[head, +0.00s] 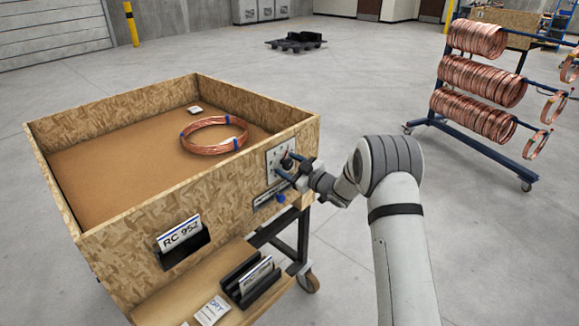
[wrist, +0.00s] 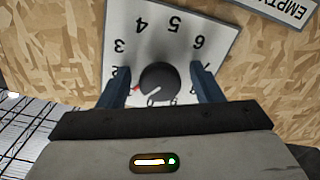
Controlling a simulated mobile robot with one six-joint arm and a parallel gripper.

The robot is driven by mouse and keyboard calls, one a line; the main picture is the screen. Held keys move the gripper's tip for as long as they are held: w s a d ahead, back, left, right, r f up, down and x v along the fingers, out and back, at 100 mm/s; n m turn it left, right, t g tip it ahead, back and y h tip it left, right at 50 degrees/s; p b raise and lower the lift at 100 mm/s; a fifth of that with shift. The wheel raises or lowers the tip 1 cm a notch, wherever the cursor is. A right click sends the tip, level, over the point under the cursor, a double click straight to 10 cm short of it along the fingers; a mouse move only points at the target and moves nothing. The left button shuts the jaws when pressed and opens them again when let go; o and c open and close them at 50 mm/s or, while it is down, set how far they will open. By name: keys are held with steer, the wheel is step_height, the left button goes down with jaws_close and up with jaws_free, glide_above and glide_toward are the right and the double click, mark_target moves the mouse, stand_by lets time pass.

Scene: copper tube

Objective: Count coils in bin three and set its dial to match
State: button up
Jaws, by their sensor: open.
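An open wooden bin (head: 150,200) on a wheeled cart holds a copper coil (head: 213,135) with blue ties and a white tag. I cannot tell whether it is one coil or several stacked. No number three is readable on the bin. In the wrist view the dial plate (wrist: 170,42) appears upside down, with 3 to 6 readable. The knob (wrist: 158,82) has a red mark on its left side. My open gripper (wrist: 160,72) has one finger on each side of the knob, apparently apart from it.
A holder (head: 183,242) with an RC 952 card is on the bin's front. A lower shelf (head: 190,290) carries a black card holder (head: 252,280). A rack (head: 480,150) of copper coils stands at the right.

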steer(key=b+v, duration=0.1)
steer(key=v, duration=0.7)
